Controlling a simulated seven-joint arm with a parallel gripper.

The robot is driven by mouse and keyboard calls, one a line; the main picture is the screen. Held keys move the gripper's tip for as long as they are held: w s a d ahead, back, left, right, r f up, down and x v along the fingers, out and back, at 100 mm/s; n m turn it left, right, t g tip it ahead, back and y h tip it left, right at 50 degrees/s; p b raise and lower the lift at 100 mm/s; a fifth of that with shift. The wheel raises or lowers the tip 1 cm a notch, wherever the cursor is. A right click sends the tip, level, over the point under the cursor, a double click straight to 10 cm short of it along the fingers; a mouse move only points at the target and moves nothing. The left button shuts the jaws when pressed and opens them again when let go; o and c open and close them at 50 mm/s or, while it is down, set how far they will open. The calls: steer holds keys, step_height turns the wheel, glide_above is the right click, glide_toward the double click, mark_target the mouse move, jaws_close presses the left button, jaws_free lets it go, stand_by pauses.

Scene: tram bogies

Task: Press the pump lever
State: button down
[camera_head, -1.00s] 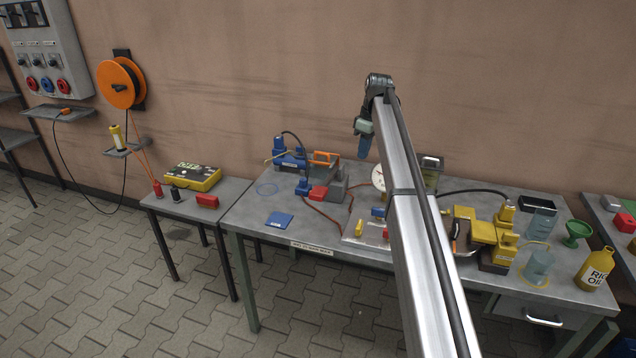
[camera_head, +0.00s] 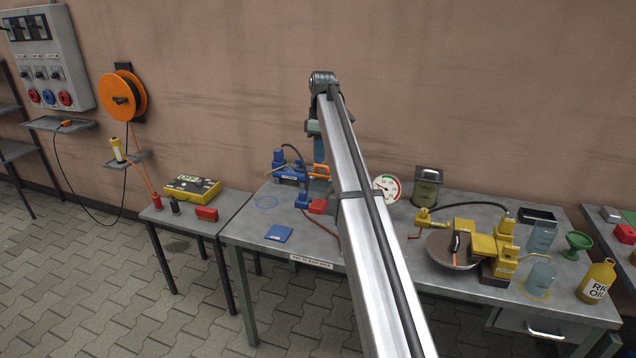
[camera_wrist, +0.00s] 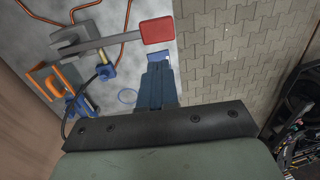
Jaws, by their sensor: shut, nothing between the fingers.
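A grey lever (camera_wrist: 105,43) with a red pad (camera_wrist: 158,30) on its end shows in the wrist view. The red pad also shows in the head view (camera_head: 318,206), next to the blue device on the bench. My gripper (camera_wrist: 158,72) has its blue fingers shut and empty. In the wrist view the fingertips point towards the pad, with a visible gap between them. In the head view my gripper (camera_head: 319,158) hangs above the pad and the blue device. My arm hides part of the bench to the right of the lever.
The blue device (camera_head: 286,167) has an orange handle (camera_wrist: 61,81) beside the lever. A blue plate (camera_head: 279,233) lies on the bench near the front. A gauge (camera_head: 387,187) and a yellow pump unit (camera_head: 487,243) stand to the right. The front left of the bench is mostly clear.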

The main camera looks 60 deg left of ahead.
mark_target(317, 204)
steer(key=f, duration=0.4)
steer(key=s+d+f, duration=0.1)
steer(key=f, duration=0.8)
steer(key=shift+s+d+f, duration=0.15)
steer(key=shift+d+f, duration=0.05)
steer(key=shift+f, duration=0.1)
